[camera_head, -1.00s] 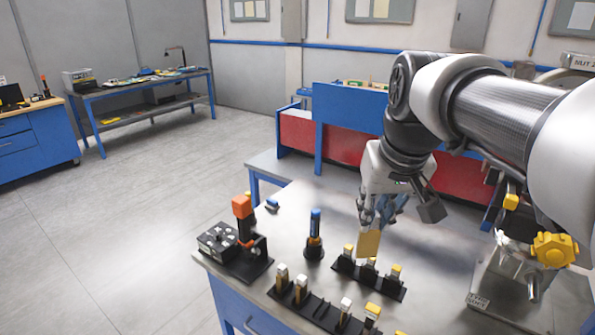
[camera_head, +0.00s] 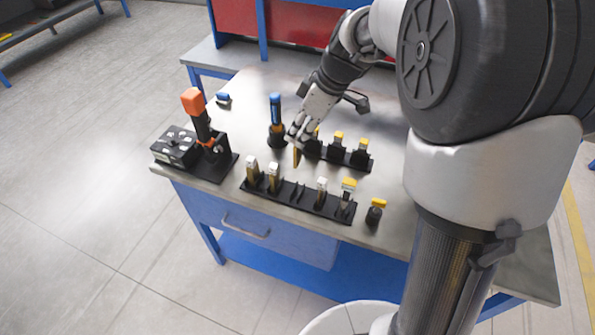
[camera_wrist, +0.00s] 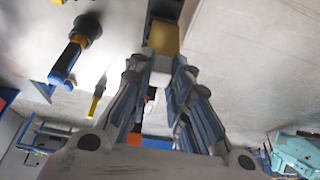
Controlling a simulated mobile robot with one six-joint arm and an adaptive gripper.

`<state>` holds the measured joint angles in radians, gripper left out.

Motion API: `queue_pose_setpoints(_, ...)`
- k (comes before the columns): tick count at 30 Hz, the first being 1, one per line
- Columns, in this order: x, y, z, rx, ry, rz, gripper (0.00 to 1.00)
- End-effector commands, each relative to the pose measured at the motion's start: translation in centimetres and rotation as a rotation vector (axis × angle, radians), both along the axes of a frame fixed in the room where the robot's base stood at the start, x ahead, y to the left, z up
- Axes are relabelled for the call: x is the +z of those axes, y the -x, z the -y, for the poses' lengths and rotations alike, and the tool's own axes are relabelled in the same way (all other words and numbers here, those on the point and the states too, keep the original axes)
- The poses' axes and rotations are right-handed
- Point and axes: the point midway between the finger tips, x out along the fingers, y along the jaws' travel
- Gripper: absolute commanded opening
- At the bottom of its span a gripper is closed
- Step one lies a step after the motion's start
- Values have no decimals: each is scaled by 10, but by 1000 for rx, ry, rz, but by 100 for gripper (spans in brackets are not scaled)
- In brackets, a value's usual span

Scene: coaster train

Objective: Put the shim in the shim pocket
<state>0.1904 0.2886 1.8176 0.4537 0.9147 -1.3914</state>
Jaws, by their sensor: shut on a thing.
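The shim is a flat brass-yellow plate (camera_head: 296,157), held upright below my gripper (camera_head: 298,137). In the wrist view the shim (camera_wrist: 163,38) stands out beyond the fingertips of my gripper (camera_wrist: 152,68), which is shut on it. In the head view the shim hangs above the bench between the front black rack (camera_head: 289,203) and the back black rack (camera_head: 350,163), near the back rack's left end. The front rack has an open gap in its middle. I cannot tell which place is the shim pocket, or whether the shim touches anything.
Yellow-topped and pale-topped pieces stand in the racks. A blue-handled tool (camera_head: 275,112) stands in a round holder left of my gripper. A black fixture with an orange-topped lever (camera_head: 194,102) stands at the left. The bench top (camera_head: 222,192) is clear along its front left edge.

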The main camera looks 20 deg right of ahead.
Motion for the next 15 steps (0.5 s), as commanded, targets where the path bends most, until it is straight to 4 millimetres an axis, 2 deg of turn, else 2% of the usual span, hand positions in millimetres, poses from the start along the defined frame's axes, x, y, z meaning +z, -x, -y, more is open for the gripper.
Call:
queue_pose_setpoints(1, -19, 0, 0, -1, -1, -3, 0)
queue_pose_setpoints(6, -60, 1, 0, -1, 0, -3, 0)
queue_pose_setpoints(9, -75, 0, 0, -1, 1, -1, 0)
queue_pose_setpoints(15, -86, 0, 0, -1, 0, 0, 0)
